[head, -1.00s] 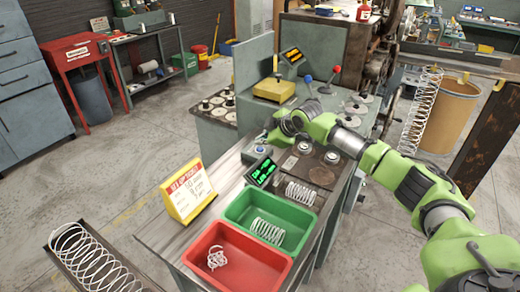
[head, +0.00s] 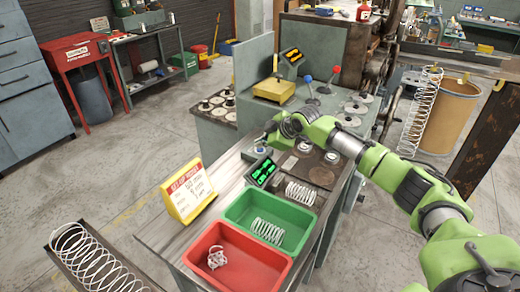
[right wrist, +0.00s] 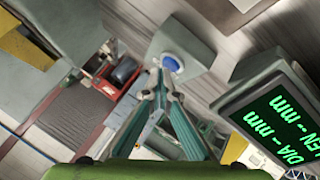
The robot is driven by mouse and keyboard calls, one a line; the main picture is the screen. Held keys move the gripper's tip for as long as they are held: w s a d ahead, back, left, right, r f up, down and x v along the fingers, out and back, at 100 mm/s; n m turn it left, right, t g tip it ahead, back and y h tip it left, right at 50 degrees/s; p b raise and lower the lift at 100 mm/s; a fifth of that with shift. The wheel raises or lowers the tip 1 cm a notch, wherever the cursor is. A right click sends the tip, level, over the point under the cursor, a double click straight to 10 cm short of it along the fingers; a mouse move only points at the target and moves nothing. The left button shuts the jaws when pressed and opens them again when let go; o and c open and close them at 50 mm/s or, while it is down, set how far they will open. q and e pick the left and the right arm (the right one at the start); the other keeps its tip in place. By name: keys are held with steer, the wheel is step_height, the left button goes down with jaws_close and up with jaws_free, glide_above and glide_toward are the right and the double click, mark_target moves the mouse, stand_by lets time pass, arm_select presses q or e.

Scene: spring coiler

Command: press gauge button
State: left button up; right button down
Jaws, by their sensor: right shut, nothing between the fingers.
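The blue gauge button (right wrist: 172,63) sits on a grey-green box in the right wrist view. In the head view the button (head: 260,149) shows just beyond the dark gauge display (head: 262,172) with green text. The display also shows at the right of the right wrist view (right wrist: 272,118), reading "DIA -- mm". My right gripper (head: 268,137) is at the button box. In the right wrist view its fingers (right wrist: 160,76) are shut and empty, with the tips close to the button; I cannot tell whether they touch. My left gripper is not in view.
A green bin (head: 292,242) holding a spring and a red bin (head: 197,258) holding tangled wire stand at the front. A yellow sign (head: 187,192) stands left of the display. A loose spring (head: 300,193) lies right of it. Machine knobs and levers stand behind.

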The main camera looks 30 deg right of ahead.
mark_target(261, 150)
steer(key=shift+f, duration=0.45)
stand_by(0.6)
steer(key=shift+r+p, duration=0.85)
steer(key=shift+r, duration=0.1)
step_height(261, 150, up, 5)
steer(key=p, duration=0.4)
steer(key=shift+p, duration=0.4)
